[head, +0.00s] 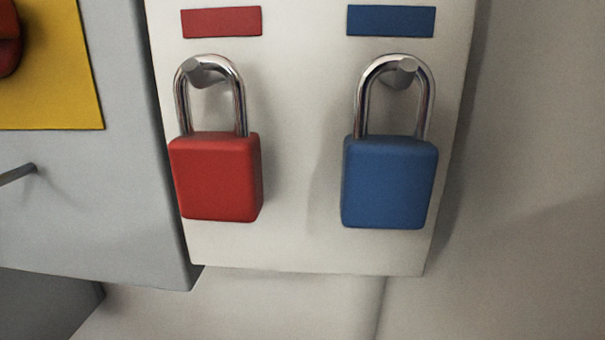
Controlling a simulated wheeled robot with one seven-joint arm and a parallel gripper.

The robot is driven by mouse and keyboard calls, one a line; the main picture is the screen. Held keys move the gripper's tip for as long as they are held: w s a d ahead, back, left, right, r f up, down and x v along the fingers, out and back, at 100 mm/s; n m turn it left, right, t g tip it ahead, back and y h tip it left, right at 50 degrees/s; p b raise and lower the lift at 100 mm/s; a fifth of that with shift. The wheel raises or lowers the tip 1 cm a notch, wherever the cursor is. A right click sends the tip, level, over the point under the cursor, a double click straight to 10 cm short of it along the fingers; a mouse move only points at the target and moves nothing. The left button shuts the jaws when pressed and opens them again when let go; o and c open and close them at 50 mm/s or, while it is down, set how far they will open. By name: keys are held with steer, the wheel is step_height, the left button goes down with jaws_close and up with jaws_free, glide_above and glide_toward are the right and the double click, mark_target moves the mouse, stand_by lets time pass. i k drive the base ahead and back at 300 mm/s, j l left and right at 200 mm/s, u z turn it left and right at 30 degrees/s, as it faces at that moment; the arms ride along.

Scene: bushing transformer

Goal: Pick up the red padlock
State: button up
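The red padlock (214,178) hangs by its closed-looking silver shackle from a metal peg on a pale board (300,150), at the left of the head view. It hangs almost upright, below a red label (221,22). Its front is fully in sight with nothing across it. My gripper does not show in this view.
A blue padlock (389,182) hangs from a second peg to the right, under a blue label (391,21). A grey box (90,200) with a yellow panel (70,70) and a thin rod (18,174) stands at left. The space between the padlocks is clear.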

mark_target(217, 175)
steer(key=k+l+u, duration=0.15)
steer(key=l, duration=0.2)
steer(key=l+u, duration=0.1)
steer(key=l, duration=0.25)
steer(key=k+l+u, duration=0.15)
steer(key=l, duration=0.2)
steer(key=k+l+u, duration=0.1)
steer(key=k+l, duration=0.1)
steer(key=k, duration=0.1)
